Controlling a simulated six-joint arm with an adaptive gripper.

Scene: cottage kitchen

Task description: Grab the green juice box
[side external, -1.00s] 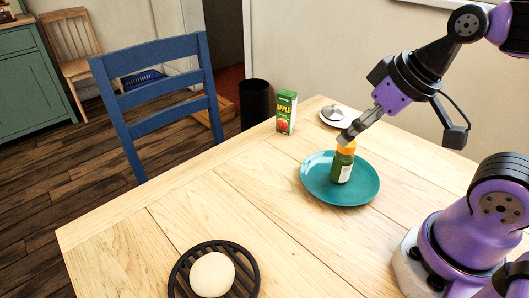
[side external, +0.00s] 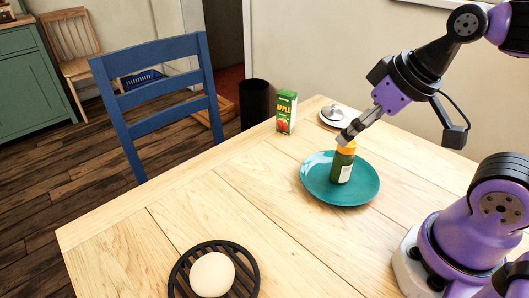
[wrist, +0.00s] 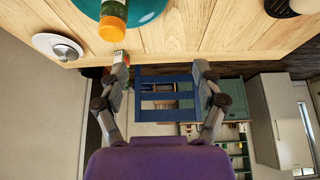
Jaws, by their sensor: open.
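The green juice box (side external: 286,112), marked APPLE, stands upright near the table's far edge in the side view. In the wrist view a small part of it (wrist: 121,58) shows beside the left finger, mostly hidden. My gripper (side external: 345,138) is above the table, close to the orange cap of a green bottle (side external: 342,165), to the right of and nearer than the juice box. In the wrist view my gripper (wrist: 160,70) is open with its fingers wide apart and nothing between them. The bottle (wrist: 113,20) is beyond the left finger there; I cannot tell whether they touch.
The bottle stands on a teal plate (side external: 318,190). A white dish with a silver lid (side external: 333,115) is right of the juice box. A black round trivet (side external: 245,276) with a pale round item (side external: 212,274) is at the front. A blue chair (side external: 160,90) stands at the table. The middle-left tabletop is clear.

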